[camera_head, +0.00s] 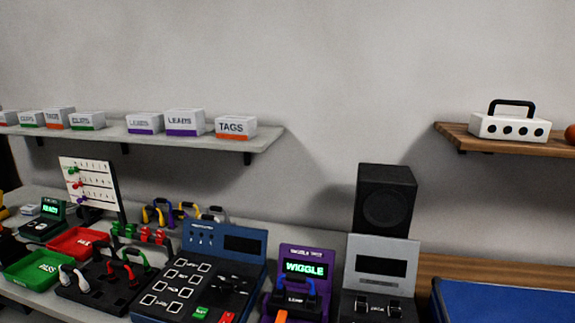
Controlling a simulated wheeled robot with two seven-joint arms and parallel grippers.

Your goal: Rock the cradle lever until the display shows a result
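A purple tester (305,258) stands at the front of the bench, right of centre. Its display (304,269) is lit and reads "WIGGLE" in green. A blue cable (311,288) loops over the black part at its front. An orange piece (281,316), possibly the lever, shows low at the tester's front left and is cut off by the bottom edge. The lower part of the tester is out of frame. Neither of my grippers shows in this view.
A blue panel device (213,260) stands close on the left, and a grey device (400,249) with a dark screen close on the right. A black speaker box (385,200) is behind. A red tray (80,243) and a green tray (38,269) lie at left.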

